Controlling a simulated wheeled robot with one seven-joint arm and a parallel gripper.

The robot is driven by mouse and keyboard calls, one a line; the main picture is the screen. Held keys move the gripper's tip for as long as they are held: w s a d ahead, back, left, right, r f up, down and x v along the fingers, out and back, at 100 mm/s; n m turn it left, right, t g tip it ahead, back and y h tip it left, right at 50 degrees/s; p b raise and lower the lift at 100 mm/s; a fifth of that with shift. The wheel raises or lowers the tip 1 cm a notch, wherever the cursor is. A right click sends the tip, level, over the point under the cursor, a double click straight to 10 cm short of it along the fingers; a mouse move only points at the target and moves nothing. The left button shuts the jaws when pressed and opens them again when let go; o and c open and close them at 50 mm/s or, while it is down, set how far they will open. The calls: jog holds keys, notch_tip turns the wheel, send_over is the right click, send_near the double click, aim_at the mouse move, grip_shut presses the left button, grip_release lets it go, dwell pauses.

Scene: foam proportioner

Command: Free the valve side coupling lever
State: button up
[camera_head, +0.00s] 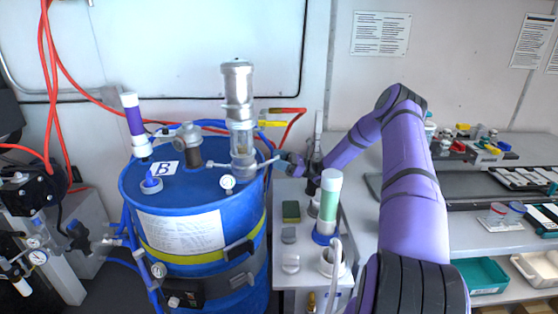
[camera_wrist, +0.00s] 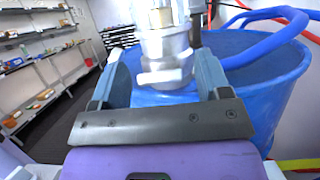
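A clear and silver transfer pump (camera_head: 239,120) stands upright on the blue drum (camera_head: 165,200) marked B. Thin silver arms stick out from its lower body, one (camera_head: 265,163) to the right towards my gripper. Which part is the valve side coupling lever I cannot tell. My gripper (camera_head: 288,160) is at the drum's right rim, small and partly blurred into the background. In the wrist view my gripper (camera_wrist: 160,72) has its two fingers wide apart. A silver metal fitting (camera_wrist: 165,65) shows between and beyond them; no contact is clear.
Blue and red hoses run behind the drum.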

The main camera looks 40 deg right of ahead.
jog(key=s+d+f, duration=0.1)
jog(key=s+d, duration=0.7)
jog(key=d, duration=0.4)
jog(key=shift+s+d, duration=0.15)
